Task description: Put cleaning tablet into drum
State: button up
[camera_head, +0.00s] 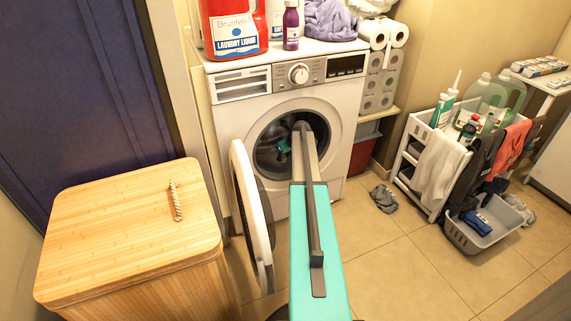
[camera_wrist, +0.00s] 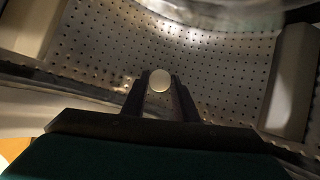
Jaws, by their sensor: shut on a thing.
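In the wrist view, my gripper (camera_wrist: 160,88) is shut on a small round pale cleaning tablet (camera_wrist: 160,80), held between the fingertips. Behind it is the perforated metal wall of the drum (camera_wrist: 215,55), with paddles at both sides. In the head view, the washer (camera_head: 327,89) stands against the wall with its round door (camera_head: 250,205) swung open to the left. My arm reaches through the opening into the dark drum (camera_head: 268,155). The tablet and my fingertips cannot be made out in the head view.
A wooden hamper (camera_head: 120,225) stands at the left front, close to the open door. Laundry bottles (camera_head: 236,28) and a purple cloth (camera_head: 330,20) are on the washer top. A white cart (camera_head: 402,160) and a grey basket (camera_head: 497,232) stand at the right. A sock (camera_head: 384,198) lies on the floor.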

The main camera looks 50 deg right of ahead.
notch_tip(320, 180, down, 5)
jog(key=shift+r+b, duration=0.1)
jog(key=shift+b, duration=1.05)
jog(key=shift+w, duration=0.2)
jog(key=shift+f, duration=0.7)
jog(key=o, duration=1.1)
jog(key=shift+r, duration=0.1)
